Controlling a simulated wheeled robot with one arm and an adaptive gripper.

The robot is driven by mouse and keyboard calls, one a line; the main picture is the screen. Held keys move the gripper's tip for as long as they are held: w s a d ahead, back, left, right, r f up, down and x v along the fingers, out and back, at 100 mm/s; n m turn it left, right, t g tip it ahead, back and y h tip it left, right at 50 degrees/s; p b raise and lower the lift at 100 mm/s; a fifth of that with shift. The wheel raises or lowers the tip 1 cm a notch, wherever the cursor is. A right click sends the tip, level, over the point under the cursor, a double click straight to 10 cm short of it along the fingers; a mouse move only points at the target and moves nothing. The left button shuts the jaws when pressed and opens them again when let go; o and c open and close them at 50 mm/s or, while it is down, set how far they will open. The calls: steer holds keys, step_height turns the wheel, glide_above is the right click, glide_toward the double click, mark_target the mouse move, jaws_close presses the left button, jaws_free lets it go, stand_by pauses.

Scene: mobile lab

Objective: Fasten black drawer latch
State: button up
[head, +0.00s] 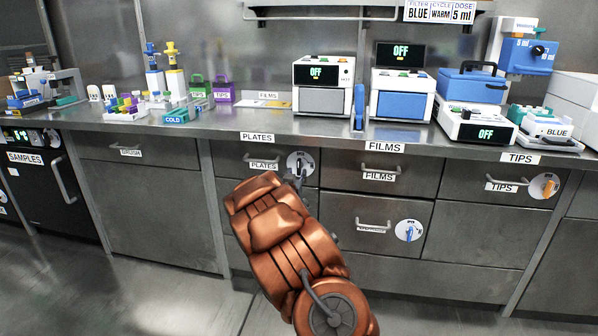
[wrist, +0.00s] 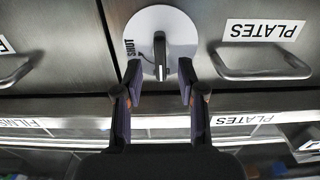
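The black latch (wrist: 161,56) sits on a round white plate (wrist: 142,25) at the edge of the PLATES drawer (head: 237,157). In the wrist view, which is upside down, its lever runs along the picture's vertical, and the word SHUT is at the plate's left. In the head view the latch plate (head: 294,157) is partly covered by my arm. My gripper (wrist: 160,76) is open, with one finger on each side of the lever's near end. I see no clear contact between fingers and lever.
A blue latch (head: 409,231) is on the drawer under FILMS, and an orange latch (head: 544,186) is on the TIPS drawer. The PLATES handle (wrist: 262,68) is beside the black latch. The counter (head: 330,128) above holds several devices.

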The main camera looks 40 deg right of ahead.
mark_target(299, 170)
steer(key=shift+b+x, duration=0.45)
steer(key=shift+x, duration=2.05)
steer(key=shift+c, duration=0.4)
jaws_close()
